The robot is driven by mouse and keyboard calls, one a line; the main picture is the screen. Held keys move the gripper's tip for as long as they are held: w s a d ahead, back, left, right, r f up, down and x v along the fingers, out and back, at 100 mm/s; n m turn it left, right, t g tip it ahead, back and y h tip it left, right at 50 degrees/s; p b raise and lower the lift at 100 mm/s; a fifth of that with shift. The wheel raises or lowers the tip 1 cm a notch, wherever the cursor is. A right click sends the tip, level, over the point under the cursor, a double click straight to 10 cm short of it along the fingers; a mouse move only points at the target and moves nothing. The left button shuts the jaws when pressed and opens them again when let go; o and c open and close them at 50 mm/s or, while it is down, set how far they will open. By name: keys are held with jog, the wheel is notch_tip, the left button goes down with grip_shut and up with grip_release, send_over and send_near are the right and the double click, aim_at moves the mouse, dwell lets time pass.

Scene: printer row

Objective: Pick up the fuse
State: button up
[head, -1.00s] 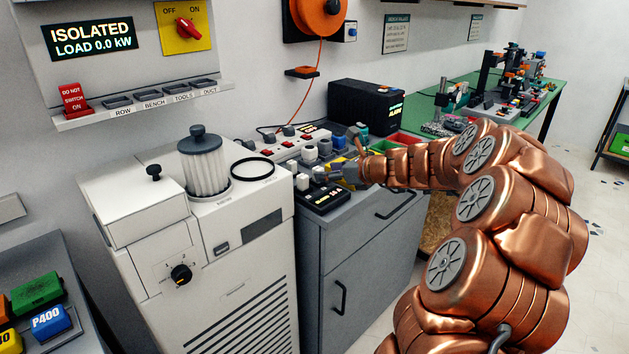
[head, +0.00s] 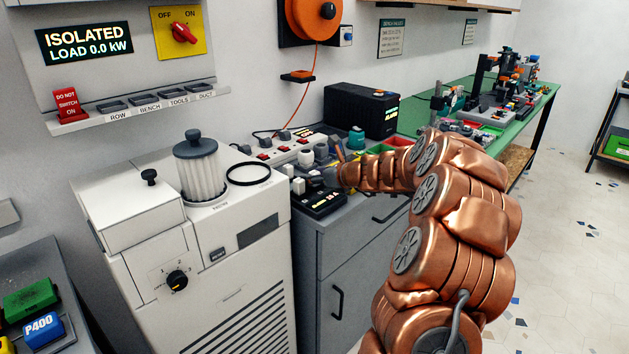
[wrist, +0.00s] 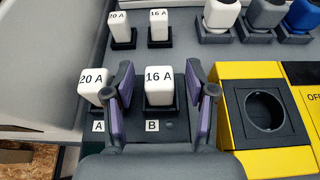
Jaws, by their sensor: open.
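In the wrist view a white fuse marked 16 A (wrist: 159,88) stands upright in a dark holder at label B. My gripper (wrist: 160,72) is open, with one finger on each side of this fuse; whether either finger touches it I cannot tell. A white fuse marked 20 A (wrist: 93,88) stands at label A, just left of the left finger. Behind stand two more fuses, one marked 20 A (wrist: 120,25) and one marked 16 A (wrist: 158,25). In the head view my gripper (head: 328,180) is small and partly hidden at the small black unit (head: 318,203) on the grey cabinet.
A yellow and black socket block (wrist: 265,110) stands close to the right finger. White, grey and blue blocks (wrist: 262,14) stand in a row at the back right. The white machine (head: 230,235) with a clear filter (head: 203,175) is left of the cabinet (head: 345,255).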

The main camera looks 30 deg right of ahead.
jog(key=shift+c, duration=0.2)
grip_shut()
jog(key=shift+r, duration=0.1)
